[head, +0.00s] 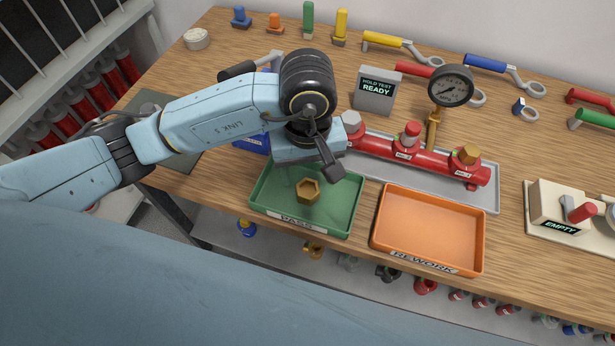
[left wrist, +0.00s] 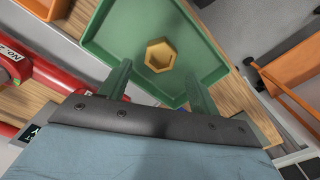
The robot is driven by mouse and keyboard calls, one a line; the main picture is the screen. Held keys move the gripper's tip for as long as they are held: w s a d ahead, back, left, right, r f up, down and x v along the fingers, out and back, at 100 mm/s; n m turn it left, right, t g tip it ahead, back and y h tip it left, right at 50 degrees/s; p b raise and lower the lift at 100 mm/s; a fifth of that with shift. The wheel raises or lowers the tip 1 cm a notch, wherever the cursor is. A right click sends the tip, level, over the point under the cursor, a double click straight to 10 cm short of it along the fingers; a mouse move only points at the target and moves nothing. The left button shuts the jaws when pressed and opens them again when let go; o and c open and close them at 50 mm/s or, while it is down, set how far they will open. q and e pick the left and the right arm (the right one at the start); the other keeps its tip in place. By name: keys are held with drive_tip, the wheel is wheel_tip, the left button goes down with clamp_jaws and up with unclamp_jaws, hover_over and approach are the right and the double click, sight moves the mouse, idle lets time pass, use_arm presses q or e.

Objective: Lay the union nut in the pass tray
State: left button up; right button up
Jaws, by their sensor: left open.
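The brass union nut (head: 308,191) lies in the green pass tray (head: 354,199), near its middle. The nut also shows in the left wrist view (left wrist: 160,55), on the floor of the green tray (left wrist: 104,62). My left gripper (head: 335,172) is over the back right part of the tray. In the left wrist view its two fingers (left wrist: 158,85) are spread apart with nothing between them, and the nut shows beyond their tips, clear of them. My right gripper does not show in either view.
An orange rework tray (head: 428,230) stands to the right of the green tray. Behind them are a red manifold (head: 445,168) on a grey tray, a pressure gauge (head: 450,86) and a "HOLD TEST READY" display (head: 377,90). A block marked "EMPTY" (head: 556,205) stands at the right.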

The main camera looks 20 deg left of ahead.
sight(308, 187)
use_arm(q)
wheel_tip(308, 187, up, 8)
drive_tip(key=shift+f, duration=0.15)
idle(0.3)
